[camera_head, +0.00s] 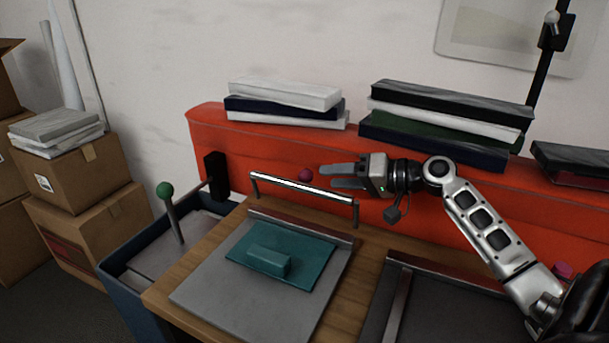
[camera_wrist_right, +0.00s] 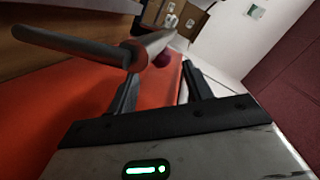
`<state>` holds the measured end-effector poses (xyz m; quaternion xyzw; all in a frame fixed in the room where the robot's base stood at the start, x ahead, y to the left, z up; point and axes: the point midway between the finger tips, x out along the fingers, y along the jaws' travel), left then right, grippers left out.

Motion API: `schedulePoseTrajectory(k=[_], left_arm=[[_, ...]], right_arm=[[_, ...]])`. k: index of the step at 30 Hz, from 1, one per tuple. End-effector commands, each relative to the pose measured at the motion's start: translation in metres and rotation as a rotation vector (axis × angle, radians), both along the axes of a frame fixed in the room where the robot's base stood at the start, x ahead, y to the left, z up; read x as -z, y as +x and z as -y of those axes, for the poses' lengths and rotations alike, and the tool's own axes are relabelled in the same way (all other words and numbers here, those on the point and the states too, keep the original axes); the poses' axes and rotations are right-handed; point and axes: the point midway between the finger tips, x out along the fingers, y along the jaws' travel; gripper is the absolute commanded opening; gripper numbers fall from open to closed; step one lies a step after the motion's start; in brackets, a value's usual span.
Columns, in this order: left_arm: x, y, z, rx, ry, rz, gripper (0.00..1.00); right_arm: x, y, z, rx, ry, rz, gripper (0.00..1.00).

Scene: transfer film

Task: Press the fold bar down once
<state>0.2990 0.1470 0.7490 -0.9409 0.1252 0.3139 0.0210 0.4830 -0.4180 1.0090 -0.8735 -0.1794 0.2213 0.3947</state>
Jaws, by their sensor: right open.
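The fold bar (camera_head: 300,186) is a pale, shiny rod raised on two dark legs at the back of the grey board (camera_head: 205,290). It looks level and raised. My right gripper (camera_head: 327,177) is open and empty, at the right part of the bar, its fingers pointing left. In the head view the lower finger overlaps the bar's line; whether they touch I cannot tell. In the right wrist view the bar (camera_wrist_right: 152,46) shows beyond the open fingers (camera_wrist_right: 158,88), with one leg at the left. My left gripper is not in view.
A teal sheet (camera_head: 310,250) with a teal block (camera_head: 269,261) lies on the board. A red ball (camera_head: 305,175) is behind the bar. Book stacks (camera_head: 285,95) lie on the orange ledge (camera_head: 215,125). A blue bin (camera_head: 115,285) with a green-knobbed lever (camera_head: 172,215) stands left.

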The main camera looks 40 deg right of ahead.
Motion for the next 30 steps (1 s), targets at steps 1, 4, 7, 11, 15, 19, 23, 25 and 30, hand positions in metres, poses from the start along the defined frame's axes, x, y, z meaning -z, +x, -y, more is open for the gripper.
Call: schedulePoseTrajectory(k=[1, 4, 7, 11, 15, 19, 23, 25, 30], left_arm=[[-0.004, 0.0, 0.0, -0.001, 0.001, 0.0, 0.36], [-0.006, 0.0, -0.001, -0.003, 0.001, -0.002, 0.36], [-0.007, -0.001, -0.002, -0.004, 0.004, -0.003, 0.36], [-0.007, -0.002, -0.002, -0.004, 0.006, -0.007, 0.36], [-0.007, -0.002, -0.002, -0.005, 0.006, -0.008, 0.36], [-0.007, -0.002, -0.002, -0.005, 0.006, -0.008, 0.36], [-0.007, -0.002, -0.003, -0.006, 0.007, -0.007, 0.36], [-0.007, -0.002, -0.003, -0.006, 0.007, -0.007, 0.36], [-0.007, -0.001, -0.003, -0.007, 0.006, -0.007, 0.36]], right_arm=[[-0.001, 0.01, -0.006, -0.001, 0.003, 0.003, 0.51], [0.003, 0.028, -0.017, -0.002, 0.003, 0.002, 0.51], [0.008, 0.042, -0.025, -0.002, 0.002, 0.001, 0.51], [0.013, 0.055, -0.032, 0.0, 0.002, 0.001, 0.51], [0.016, 0.062, -0.037, -0.001, 0.001, -0.001, 0.51], [0.017, 0.063, -0.037, -0.001, 0.0, 0.0, 0.51], [0.017, 0.063, -0.037, -0.001, 0.0, 0.0, 0.51], [0.017, 0.063, -0.037, -0.001, 0.0, 0.0, 0.39], [0.017, 0.063, -0.037, -0.001, 0.0, -0.001, 0.0]])
